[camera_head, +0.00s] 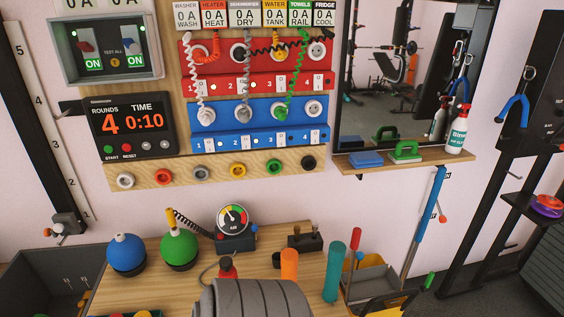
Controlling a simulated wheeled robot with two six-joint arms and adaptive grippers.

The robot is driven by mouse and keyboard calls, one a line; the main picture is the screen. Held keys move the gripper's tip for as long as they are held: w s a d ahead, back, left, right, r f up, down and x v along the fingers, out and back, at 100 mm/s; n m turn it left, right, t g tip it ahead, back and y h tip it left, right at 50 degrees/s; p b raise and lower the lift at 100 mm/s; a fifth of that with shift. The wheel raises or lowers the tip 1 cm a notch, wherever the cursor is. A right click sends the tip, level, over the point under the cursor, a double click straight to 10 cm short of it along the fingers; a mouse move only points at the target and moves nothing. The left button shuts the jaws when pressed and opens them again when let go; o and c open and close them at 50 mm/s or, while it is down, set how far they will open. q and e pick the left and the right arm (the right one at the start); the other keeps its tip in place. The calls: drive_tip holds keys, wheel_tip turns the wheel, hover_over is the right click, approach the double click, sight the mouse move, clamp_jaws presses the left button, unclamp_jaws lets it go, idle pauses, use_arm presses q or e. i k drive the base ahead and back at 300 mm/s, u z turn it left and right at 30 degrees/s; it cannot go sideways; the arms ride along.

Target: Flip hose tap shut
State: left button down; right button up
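I cannot tell for certain which part is the hose tap. A small red-topped fitting (227,268) stands on the wooden bench, with a thin grey hose curving beside it. Its lower part is hidden behind a large grey ribbed shape at the bottom edge. Behind it, a black air gauge unit (235,230) with a coiled black hose stands at the back of the bench. A dark block with small upright knobs (305,238) sits to its right. Whether any tap is open or shut is not clear. Neither of my grippers is in view.
Blue (127,253) and green (178,248) round-topped objects stand on the bench's left. Orange (289,264) and teal (334,272) cylinders stand right of centre. A socket panel (255,124) with cables hangs above. A shelf (390,166) holds a spray bottle (457,130).

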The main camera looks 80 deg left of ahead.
sight(255, 227)
drive_tip(key=u, duration=0.35)
drive_tip(key=i, duration=0.85)
drive_tip(key=u, duration=1.4)
drive_tip(key=i, duration=0.6)
drive_tip(key=u, duration=0.6)
